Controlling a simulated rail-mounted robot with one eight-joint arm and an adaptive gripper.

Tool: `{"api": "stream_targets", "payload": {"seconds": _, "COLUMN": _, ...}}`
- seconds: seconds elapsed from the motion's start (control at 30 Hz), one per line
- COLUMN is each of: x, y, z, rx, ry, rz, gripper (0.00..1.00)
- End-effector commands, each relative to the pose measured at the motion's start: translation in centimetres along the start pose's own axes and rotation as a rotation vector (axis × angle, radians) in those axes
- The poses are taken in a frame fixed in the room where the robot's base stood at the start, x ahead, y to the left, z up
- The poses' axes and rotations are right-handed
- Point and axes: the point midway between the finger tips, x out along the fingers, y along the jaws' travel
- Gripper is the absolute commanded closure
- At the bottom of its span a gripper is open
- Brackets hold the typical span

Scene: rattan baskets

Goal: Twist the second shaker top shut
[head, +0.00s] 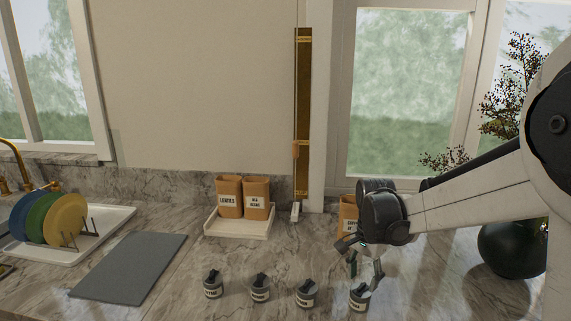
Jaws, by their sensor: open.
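Several small dark grey shakers with white labels and black tops stand upright in a row on the marble counter. From left to right they are the leftmost shaker (213,286), a shaker second from the left (260,289), a shaker second from the right (306,295) and the rightmost shaker (359,299). The label words are too small to read surely. My gripper (365,275) is open and points down just above the rightmost shaker. Its fingers overlap that shaker's top in the picture, and I cannot tell whether they touch it. How far each top is turned cannot be seen.
A grey mat (128,267) and a white dish rack (97,236) with coloured plates lie at the left. A pale tray (238,225) with two labelled tan bags stands behind the shakers. Another tan bag (348,214) is partly behind my gripper. A dark round vase (512,250) stands right.

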Motion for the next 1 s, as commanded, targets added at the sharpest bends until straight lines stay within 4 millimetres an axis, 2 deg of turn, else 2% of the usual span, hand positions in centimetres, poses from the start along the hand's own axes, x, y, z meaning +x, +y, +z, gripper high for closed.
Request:
{"api": "stream_targets", "payload": {"seconds": 0.73, "x": -5.3, "y": 0.0, "z": 0.0, "rx": 0.0, "ry": 0.0, "rz": 0.0, "gripper": 0.59}}
{"api": "stream_targets", "payload": {"seconds": 1.0, "x": -5.8, "y": 0.0, "z": 0.0, "rx": 0.0, "ry": 0.0, "rz": 0.0, "gripper": 0.59}}
